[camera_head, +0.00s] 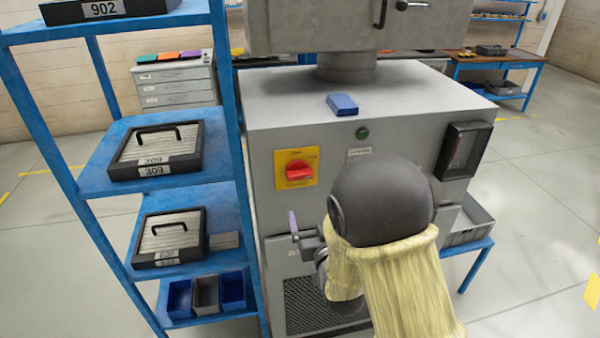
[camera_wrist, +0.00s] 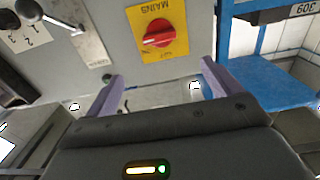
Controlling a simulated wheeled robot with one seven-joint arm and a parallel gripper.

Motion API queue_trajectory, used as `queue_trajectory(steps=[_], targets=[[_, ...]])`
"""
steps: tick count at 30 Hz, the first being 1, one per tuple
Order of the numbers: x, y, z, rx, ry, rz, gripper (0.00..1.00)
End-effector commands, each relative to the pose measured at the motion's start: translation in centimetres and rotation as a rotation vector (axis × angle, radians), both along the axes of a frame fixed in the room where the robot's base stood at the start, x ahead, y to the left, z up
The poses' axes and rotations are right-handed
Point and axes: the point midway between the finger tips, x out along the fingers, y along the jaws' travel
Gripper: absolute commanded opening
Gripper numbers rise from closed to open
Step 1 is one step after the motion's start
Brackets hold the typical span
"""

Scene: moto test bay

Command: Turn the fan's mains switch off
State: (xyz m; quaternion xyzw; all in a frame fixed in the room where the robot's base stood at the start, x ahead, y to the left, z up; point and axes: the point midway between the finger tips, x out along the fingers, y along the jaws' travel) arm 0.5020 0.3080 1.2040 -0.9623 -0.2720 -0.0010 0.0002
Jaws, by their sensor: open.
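The mains switch is a red rotary knob (camera_head: 299,172) on a yellow plate (camera_head: 296,155) on the front of the grey cabinet. Its grip bar lies roughly level. In the wrist view the red knob (camera_wrist: 158,36) and its yellow plate show upside down, with "MAINS" readable, beyond the fingertips. My gripper (camera_head: 296,232) is below the plate in the head view, apart from the knob. In the wrist view my gripper (camera_wrist: 161,84) has its two purple fingers spread with nothing between them. My arm hides part of the cabinet front.
A blue shelf rack (camera_head: 225,95) with cases and bins stands close left of the cabinet. A blue block (camera_head: 342,104) lies on the cabinet top. A green button (camera_head: 362,133) and a black-framed window (camera_head: 463,150) are right of the switch. A numbered lever (camera_wrist: 48,17) shows in the wrist view.

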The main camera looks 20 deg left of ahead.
Motion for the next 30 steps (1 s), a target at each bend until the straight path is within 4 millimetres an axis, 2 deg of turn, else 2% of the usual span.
queue_trajectory(steps=[5, 11, 30], targets=[[0.2, 0.1, 0.0, -0.001, 0.001, 0.0, 0.9], [1.7, 1.0, 0.2, -0.001, 0.001, 0.0, 0.9], [9.7, 5.9, 0.3, -0.001, 0.002, -0.001, 0.9]])
